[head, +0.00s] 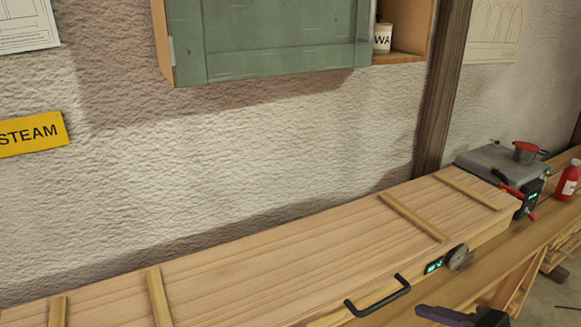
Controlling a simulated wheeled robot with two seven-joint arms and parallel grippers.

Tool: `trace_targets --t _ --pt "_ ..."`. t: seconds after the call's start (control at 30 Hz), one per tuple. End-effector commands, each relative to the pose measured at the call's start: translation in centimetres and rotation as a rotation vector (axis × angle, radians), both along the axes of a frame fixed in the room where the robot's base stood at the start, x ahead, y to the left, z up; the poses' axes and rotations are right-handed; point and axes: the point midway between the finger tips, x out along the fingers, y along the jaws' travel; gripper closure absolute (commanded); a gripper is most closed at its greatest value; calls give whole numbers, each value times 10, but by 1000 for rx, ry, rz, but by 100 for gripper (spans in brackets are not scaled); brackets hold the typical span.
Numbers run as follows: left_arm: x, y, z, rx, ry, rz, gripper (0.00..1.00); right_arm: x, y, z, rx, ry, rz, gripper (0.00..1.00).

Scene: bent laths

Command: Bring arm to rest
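A dark grey and black part (465,317) is cut off by the bottom edge, right of the middle. It looks like a piece of my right gripper, in front of the bench edge. Its fingers do not show clearly, so I cannot tell whether it is open or shut or holds anything. My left gripper is out of view. No lath can be made out.
A long wooden box (290,265) with a black handle (378,297) lies along the bench (535,228). A green cabinet (270,40) hangs above.

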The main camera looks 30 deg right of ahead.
Motion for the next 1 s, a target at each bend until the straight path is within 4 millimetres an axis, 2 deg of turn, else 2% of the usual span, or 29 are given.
trace_targets --t 0.03,0.2,0.4,1.0 --pt "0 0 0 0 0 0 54 -6 -6 3 -21 -3 -67 53" --pt "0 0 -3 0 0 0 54 20 -8 -1 -20 -4 -71 53" --pt "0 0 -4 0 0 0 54 34 -9 -3 -20 -4 -73 53" --pt "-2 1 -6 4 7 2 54 36 -9 -3 -18 -4 -71 53"
